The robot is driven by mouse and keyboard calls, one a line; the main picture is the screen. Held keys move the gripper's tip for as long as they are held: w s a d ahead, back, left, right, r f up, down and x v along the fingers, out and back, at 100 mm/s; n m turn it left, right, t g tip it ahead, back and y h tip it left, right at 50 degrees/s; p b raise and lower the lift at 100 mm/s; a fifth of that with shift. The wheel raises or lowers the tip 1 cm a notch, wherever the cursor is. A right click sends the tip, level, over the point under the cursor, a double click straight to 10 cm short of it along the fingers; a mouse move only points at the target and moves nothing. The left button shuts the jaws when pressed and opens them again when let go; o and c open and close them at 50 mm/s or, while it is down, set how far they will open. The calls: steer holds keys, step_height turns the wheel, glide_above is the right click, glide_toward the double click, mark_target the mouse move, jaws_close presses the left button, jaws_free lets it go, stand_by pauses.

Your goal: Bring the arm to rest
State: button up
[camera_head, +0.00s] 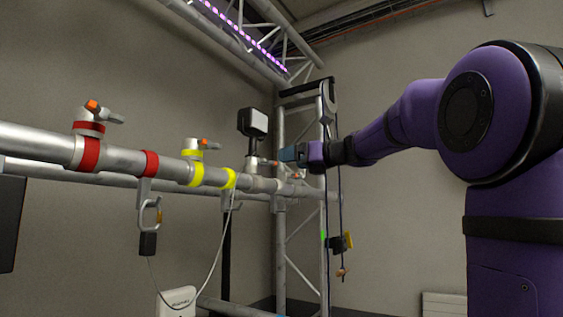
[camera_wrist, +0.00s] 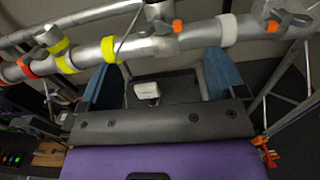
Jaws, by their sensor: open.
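My arm reaches in from the right in the head view, with its forearm roughly level. My gripper (camera_head: 290,154) has blue fingers and is at the far end of the pipe, in front of the upright truss. In the wrist view my gripper (camera_wrist: 160,72) has its two blue fingers spread wide with nothing held between them. The grey pipe (camera_wrist: 190,36) crosses beyond the fingertips. I cannot tell whether the fingers touch it.
The pipe (camera_head: 120,155) carries red and yellow bands and clamps with orange-tipped levers. A hook (camera_head: 149,214) and a white cable (camera_head: 222,240) hang below it. A lamp (camera_head: 252,122) and upright truss (camera_head: 281,240) stand near my gripper. A white box (camera_head: 176,300) is low down.

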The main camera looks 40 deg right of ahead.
steer(key=shift+v, duration=0.8)
steer(key=s+a+f+n+g, duration=0.45)
steer(key=a+f+n, duration=0.35)
steer(key=f, duration=0.2)
steer(key=s+a+f+n+g, duration=0.3)
steer(key=s+a+f+n, duration=0.2)
steer(key=a+f+n, duration=0.4)
steer(key=s+a+f+n+g+h, duration=0.1)
steer(key=s+f+n+g+h, duration=0.1)
steer(key=s+f+n, duration=0.5)
steer(key=s+a+f+n+g+h, duration=0.1)
steer(key=s+f+n+g+h, duration=0.1)
steer(key=s+f+n+h, duration=0.2)
steer(key=s+f+n, duration=0.3)
steer(key=f+n, duration=0.1)
steer(key=f, duration=0.4)
